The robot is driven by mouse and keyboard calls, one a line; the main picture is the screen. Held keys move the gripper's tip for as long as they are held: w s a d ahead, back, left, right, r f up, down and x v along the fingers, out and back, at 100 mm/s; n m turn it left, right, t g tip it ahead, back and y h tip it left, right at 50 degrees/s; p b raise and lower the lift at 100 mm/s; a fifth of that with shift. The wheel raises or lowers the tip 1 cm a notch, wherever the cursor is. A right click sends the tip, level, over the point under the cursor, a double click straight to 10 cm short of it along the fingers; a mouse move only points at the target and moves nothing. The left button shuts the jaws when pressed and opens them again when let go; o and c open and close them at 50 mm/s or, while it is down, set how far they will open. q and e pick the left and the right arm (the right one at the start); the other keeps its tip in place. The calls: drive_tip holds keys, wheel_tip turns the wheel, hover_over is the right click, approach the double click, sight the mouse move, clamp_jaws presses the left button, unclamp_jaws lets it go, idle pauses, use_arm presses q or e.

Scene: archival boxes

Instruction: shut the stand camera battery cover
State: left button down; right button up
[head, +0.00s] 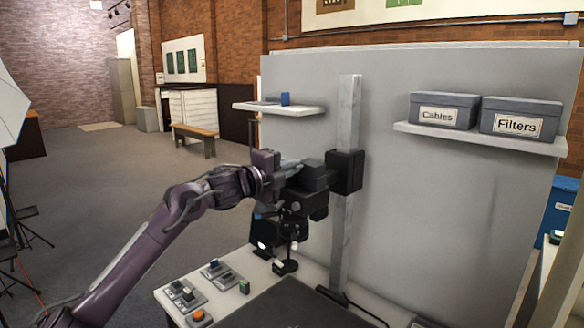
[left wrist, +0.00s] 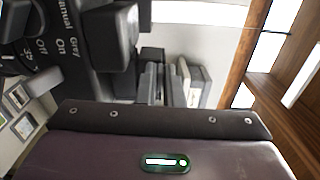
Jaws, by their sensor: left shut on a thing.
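The stand camera (head: 315,178) is a black body mounted on a grey upright post (head: 346,190) above the table. My left gripper (head: 292,168) is at the camera's left side, its fingers against the body. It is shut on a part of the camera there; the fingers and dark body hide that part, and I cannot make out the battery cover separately. In the left wrist view the dark camera body (left wrist: 108,35) fills the upper left, with white lettering such as "Manual", "On" and "Off". The fingertips do not show clearly there. My right gripper is not in view.
The table (head: 150,292) below holds several small switch blocks (head: 185,292) and a dark mat (head: 290,305). A small shelf (head: 300,109) is behind the gripper. Grey boxes labelled Cables (head: 440,112) and Filters (head: 518,118) stand on a right shelf.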

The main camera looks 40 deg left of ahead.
use_arm(q)
drive_tip(key=shift+a+f+n, duration=0.1)
drive_tip(key=shift+f+n, duration=0.1)
drive_tip(key=shift+n, duration=0.2)
drive_tip(key=c, duration=1.6)
unclamp_jaws()
drive_tip(key=shift+o, duration=0.2)
drive_tip(key=s+b, duration=0.3)
drive_tip(key=s, duration=0.4)
drive_tip(key=shift+s+a+b, duration=0.3)
drive_tip(key=shift+s, duration=0.1)
drive_tip(key=shift+f, duration=0.1)
